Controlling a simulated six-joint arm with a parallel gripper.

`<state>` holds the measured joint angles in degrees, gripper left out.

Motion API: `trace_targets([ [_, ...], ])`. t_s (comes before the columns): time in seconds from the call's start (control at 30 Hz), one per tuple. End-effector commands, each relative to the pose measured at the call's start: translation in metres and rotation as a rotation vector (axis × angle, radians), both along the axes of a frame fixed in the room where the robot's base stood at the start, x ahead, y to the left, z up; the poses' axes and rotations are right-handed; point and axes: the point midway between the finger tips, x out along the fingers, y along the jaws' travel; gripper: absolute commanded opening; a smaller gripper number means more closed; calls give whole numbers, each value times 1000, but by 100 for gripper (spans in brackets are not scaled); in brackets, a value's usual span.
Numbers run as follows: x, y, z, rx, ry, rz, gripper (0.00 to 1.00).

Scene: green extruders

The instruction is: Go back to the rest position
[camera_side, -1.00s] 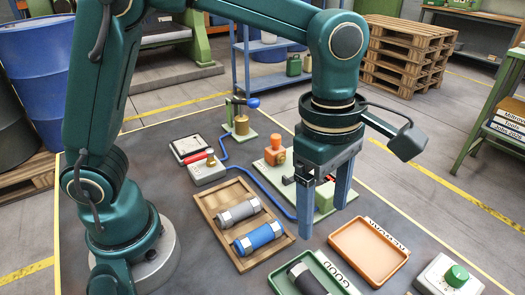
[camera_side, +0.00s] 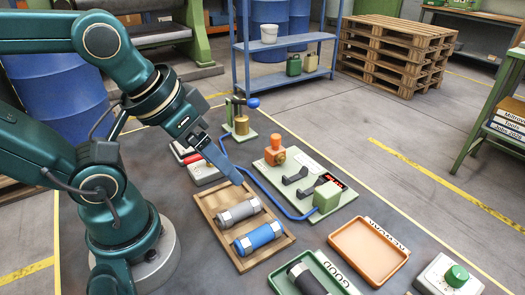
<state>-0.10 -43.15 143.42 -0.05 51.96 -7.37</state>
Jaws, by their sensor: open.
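My gripper (camera_side: 236,178) hangs tilted in the air at the left-centre, on the folded arm. Its blue-grey fingers point down and to the right, over the far edge of the wooden tray (camera_side: 283,243) in the picture. The fingers line up, so the gap between them is hard to see, but nothing is held in them. The tray holds a grey cylinder (camera_side: 238,214) and a blue cylinder (camera_side: 259,237), both lying down. A dark cylinder (camera_side: 308,279) lies in the green GOOD tray (camera_side: 279,284), cut off by the bottom edge.
The orange tray (camera_side: 368,251) is empty. A pale green fixture (camera_side: 335,178) with an orange knob and dark cradles stands empty, joined to a blue hose. A brass-and-green press (camera_side: 241,122) stands behind.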

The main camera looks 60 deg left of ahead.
Motion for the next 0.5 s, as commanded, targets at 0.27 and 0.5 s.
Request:
trace_targets([
  [0.27,2,0,1,64,-7,-119,78],
  [0.5,2,0,1,62,-7,-118,78],
])
